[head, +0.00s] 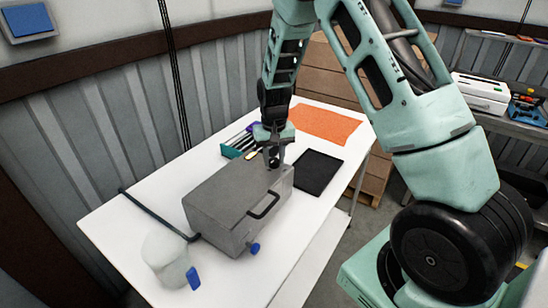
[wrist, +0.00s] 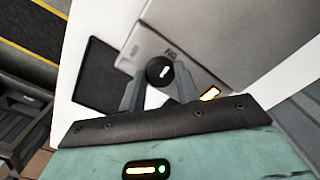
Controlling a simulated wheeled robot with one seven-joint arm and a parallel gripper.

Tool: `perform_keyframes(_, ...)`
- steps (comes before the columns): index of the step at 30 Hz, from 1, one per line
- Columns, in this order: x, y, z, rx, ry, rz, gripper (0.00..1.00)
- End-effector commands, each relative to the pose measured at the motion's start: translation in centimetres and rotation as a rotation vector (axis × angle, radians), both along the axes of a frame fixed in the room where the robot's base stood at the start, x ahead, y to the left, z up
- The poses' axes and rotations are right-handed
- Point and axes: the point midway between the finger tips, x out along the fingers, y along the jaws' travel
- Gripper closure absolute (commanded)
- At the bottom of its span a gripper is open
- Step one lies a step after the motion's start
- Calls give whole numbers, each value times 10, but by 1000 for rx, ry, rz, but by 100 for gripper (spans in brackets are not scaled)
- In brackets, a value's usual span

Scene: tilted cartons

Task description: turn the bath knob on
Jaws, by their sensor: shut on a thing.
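The bath is a grey box (head: 225,205) with a dark handle on its front side, standing on the white table. Its round black knob (wrist: 154,77) with a white mark shows in the wrist view, at the edge of the box (wrist: 205,38). My gripper (wrist: 158,78) has one finger on each side of the knob and is shut on it. In the head view my gripper (head: 273,160) reaches down to the far end of the box, and the knob is mostly hidden there. The white mark runs roughly up and down in the wrist view.
A black mat (head: 306,173) and an orange cloth (head: 325,124) lie right of and behind the box. A teal tray with pens (head: 235,148) is behind it. A whitish container (head: 166,257) and a dark bar (head: 157,214) lie at the near left. The table's front right is bare.

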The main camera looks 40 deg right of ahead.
Motion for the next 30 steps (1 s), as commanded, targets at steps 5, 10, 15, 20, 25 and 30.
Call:
perform_keyframes(5, 1, 0, 1, -1, -4, -22, 91)
perform_keyframes(10, 1, 0, 1, -1, -4, -25, 91)
perform_keyframes(15, 1, 0, 1, -1, -4, -24, 91)
perform_keyframes(20, 1, 0, 1, -1, -4, -24, 59)
perform_keyframes(25, 1, 0, 1, -1, -2, -23, 59)
perform_keyframes(30, 1, 0, 9, -1, -5, -23, 59)
